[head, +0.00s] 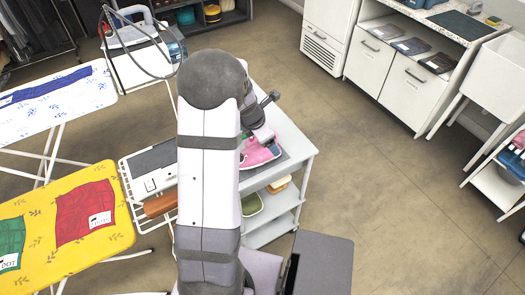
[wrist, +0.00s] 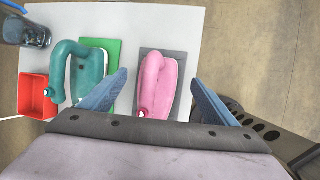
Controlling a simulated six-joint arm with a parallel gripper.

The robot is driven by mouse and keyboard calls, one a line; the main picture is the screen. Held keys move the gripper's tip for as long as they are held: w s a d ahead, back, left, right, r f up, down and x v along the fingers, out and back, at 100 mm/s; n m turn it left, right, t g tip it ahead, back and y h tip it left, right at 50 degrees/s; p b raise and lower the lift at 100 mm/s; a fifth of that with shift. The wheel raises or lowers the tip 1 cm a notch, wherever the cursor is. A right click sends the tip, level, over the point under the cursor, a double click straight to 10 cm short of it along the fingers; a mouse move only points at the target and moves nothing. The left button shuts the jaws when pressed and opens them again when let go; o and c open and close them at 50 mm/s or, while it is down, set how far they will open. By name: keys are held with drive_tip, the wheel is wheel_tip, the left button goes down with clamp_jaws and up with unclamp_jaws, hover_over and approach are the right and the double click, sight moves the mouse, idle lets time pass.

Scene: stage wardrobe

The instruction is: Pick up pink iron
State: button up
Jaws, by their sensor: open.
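The pink iron (wrist: 152,88) stands on a dark grey pad (wrist: 180,62) on a white tabletop in the wrist view. In the head view part of the pink iron (head: 262,152) shows just right of my arm; the rest is hidden. My gripper (wrist: 160,77) is open and empty, its two blue fingers on the left and right of the pink iron in the wrist view. I cannot tell how far above the iron the fingertips are.
A teal iron (wrist: 86,75) on a green pad (wrist: 115,50) stands close left of the pink one. A red open box (wrist: 36,97) and a dark glass-like container (wrist: 30,35) are farther left. Ironing boards, one with a yellow cover (head: 60,262), stand left of the cart.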

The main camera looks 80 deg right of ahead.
sight(255, 149)
drive_tip(key=shift+x, duration=3)
drive_tip(key=shift+r, duration=0.1)
drive_tip(key=shift+w+d, duration=0.1)
drive_tip(key=c, duration=1.2)
